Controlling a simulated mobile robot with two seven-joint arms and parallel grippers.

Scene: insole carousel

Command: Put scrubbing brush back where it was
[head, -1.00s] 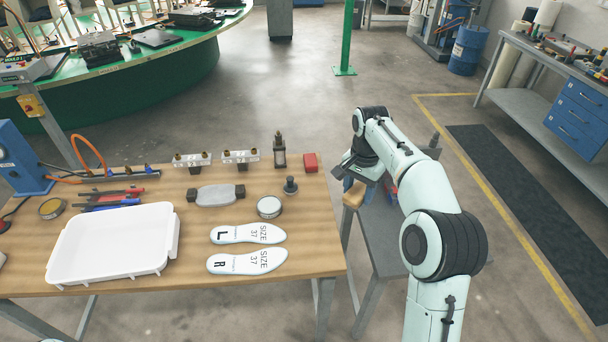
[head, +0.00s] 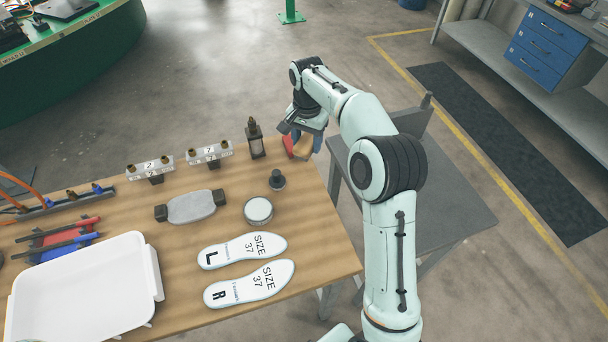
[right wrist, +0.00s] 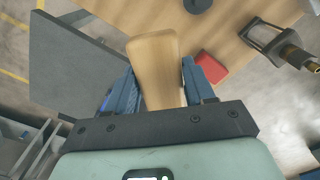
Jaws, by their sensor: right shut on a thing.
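The scrubbing brush shows in the right wrist view as a tan wooden block (right wrist: 155,62) between the blue fingers of my right gripper (right wrist: 157,85). In the head view my right gripper (head: 304,144) is at the back right corner of the wooden table (head: 310,235), beside the red block. The brush (head: 302,150) is partly hidden there by the gripper. The gripper is shut on it. The brush's underside is hidden, and I cannot tell whether it touches the table. My left gripper is not in view.
The red block (head: 289,145) also shows in the right wrist view (right wrist: 211,67). A dark lantern-like fixture (head: 255,138), a black knob (head: 277,180) and a round tin (head: 258,211) stand nearby. Two insoles (head: 249,283) lie in front. A grey side table (head: 440,205) stands right.

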